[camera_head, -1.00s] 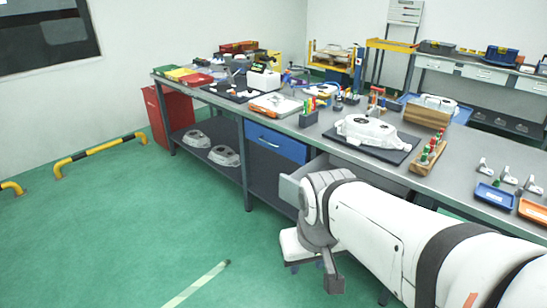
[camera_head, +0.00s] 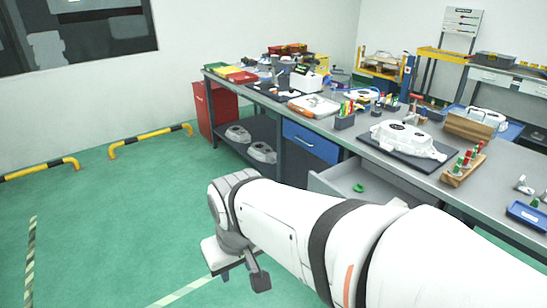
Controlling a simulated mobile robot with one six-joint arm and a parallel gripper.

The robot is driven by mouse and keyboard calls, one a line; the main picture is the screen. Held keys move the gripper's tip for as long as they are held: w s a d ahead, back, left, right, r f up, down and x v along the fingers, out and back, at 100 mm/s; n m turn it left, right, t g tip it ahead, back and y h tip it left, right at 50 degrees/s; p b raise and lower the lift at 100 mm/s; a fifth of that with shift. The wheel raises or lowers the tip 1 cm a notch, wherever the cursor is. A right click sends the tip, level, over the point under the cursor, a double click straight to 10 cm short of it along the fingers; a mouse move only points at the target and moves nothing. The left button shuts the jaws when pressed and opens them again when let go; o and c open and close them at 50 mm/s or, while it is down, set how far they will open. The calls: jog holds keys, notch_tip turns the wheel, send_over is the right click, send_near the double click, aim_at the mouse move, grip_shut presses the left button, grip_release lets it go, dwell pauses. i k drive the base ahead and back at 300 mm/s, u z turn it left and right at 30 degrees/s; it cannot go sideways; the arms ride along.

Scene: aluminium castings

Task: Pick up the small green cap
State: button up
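A small green cap (camera_head: 359,188) lies on the floor of the open grey drawer (camera_head: 322,186) under the workbench. My arm crosses in front of the drawer and hides its lower right part. My gripper (camera_head: 260,281) hangs at the left end of the arm, over the green floor, left of and nearer than the drawer. It is apart from the cap. Its fingers are too unclear to show whether they are open or shut.
A white casting (camera_head: 405,138) lies on a dark mat on the workbench (camera_head: 322,126). A wooden rack (camera_head: 455,177) with red and green pieces stands to its right. A closed blue drawer (camera_head: 311,142) is left of the open one.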

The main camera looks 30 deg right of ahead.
aim_at(359, 188)
jog(key=i, duration=2.55)
jog(key=z, duration=3.4)
jog(key=i, duration=1)
